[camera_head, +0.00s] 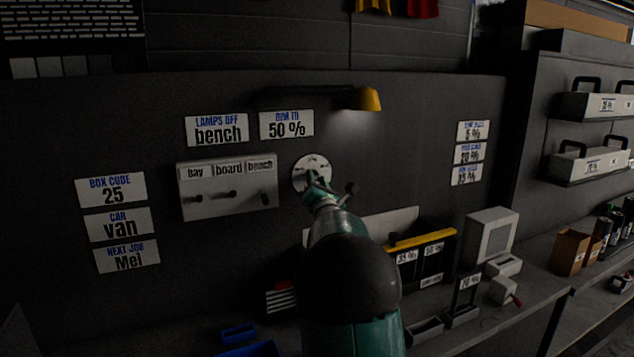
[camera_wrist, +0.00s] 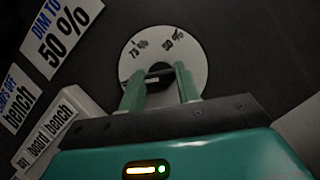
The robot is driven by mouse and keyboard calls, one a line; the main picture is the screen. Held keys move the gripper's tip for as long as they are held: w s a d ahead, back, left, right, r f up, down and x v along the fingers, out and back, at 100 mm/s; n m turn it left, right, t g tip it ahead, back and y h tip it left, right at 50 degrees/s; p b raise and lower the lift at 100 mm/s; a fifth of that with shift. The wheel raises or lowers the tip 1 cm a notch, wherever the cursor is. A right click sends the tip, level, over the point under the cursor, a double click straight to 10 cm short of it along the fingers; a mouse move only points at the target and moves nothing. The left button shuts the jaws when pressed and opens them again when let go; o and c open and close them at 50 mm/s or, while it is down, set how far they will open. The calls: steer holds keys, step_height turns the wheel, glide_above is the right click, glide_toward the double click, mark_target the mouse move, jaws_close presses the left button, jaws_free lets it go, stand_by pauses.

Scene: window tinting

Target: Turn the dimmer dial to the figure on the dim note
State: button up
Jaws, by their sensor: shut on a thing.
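The dimmer dial (camera_head: 309,163) is a white disc on the dark wall panel, partly hidden behind my gripper in the head view. In the wrist view the dial (camera_wrist: 157,50) shows the figures 75 % at upper left and 50 % at upper right; its lower part is hidden by my fingers. My gripper (camera_wrist: 158,86) is shut on the dark knob at the dial's middle, a green finger on each side. My gripper (camera_head: 317,182) reaches the dial from below in the head view. The dim note (camera_head: 287,125) reads "DIM TO 50 %" and hangs above left of the dial.
A grey switch panel (camera_head: 228,190) marked bay, board and bench is left of the dial. A "LAMPS OFF bench" note (camera_head: 217,129) hangs above it. A yellow lamp (camera_head: 366,99) juts out above right. A bench (camera_head: 470,328) with boxes and trays is below right.

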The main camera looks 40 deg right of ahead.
steer(key=shift+m, duration=0.4)
steer(key=m+g, duration=0.1)
steer(key=m, duration=0.2)
steer(key=m+g+h, duration=0.1)
steer(key=m+g, duration=0.1)
steer(key=m, duration=0.2)
steer(key=shift+a+r+h, duration=0.1)
steer(key=shift+a+h, duration=0.05)
steer(key=shift+h, duration=0.15)
steer(key=m+g, duration=0.1)
steer(key=m, duration=0.3)
steer(key=shift+r+g, duration=0.1)
steer(key=shift+g, duration=0.3)
steer(key=m+g+y, duration=0.1)
steer(key=m, duration=0.2)
steer(key=shift+m, duration=0.3)
steer(key=m, duration=0.1)
steer(key=m+y, duration=0.1)
steer(key=m, duration=0.1)
steer(key=m+y, duration=0.1)
steer(key=shift+s+d+r+g, duration=0.15)
steer(key=shift+d+g, duration=0.1)
steer(key=shift+g, duration=0.15)
steer(key=shift+r+m+y, duration=0.1)
steer(key=shift+m+y, duration=1)
steer(key=shift+m, duration=0.8)
steer(key=shift+a, duration=0.15)
